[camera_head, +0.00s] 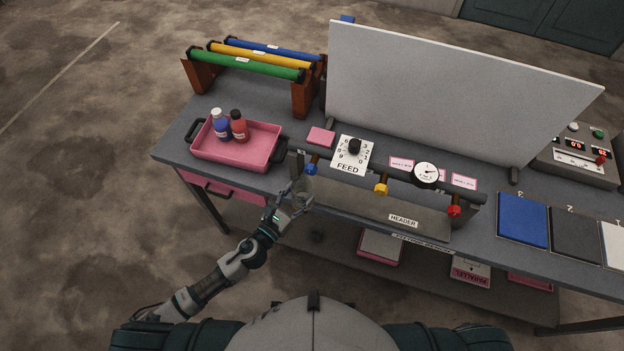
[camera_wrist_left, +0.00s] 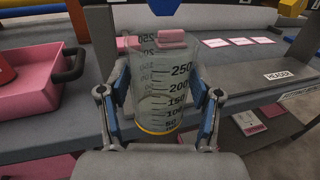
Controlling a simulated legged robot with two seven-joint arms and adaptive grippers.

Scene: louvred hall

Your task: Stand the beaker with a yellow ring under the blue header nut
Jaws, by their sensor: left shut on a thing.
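My left gripper (camera_head: 292,196) is shut on a clear graduated beaker (camera_wrist_left: 160,85), with one finger on each side of it. The beaker is upright and has a yellow ring around its base in the left wrist view. In the head view the beaker (camera_head: 303,188) is small and partly hidden by the gripper. The blue header nut (camera_head: 311,169) is just behind and above the beaker at the header's left end; it also shows at the top of the left wrist view (camera_wrist_left: 163,6). I cannot tell whether the beaker touches the surface below. My right gripper is not in view.
A pink tray (camera_head: 205,155) with two bottles stands left of the header. A yellow nut (camera_head: 380,189) and a red nut (camera_head: 454,210) hang further right. A white panel (camera_head: 450,95) rises behind. The HEADER-labelled ledge (camera_head: 350,205) right of the beaker looks clear.

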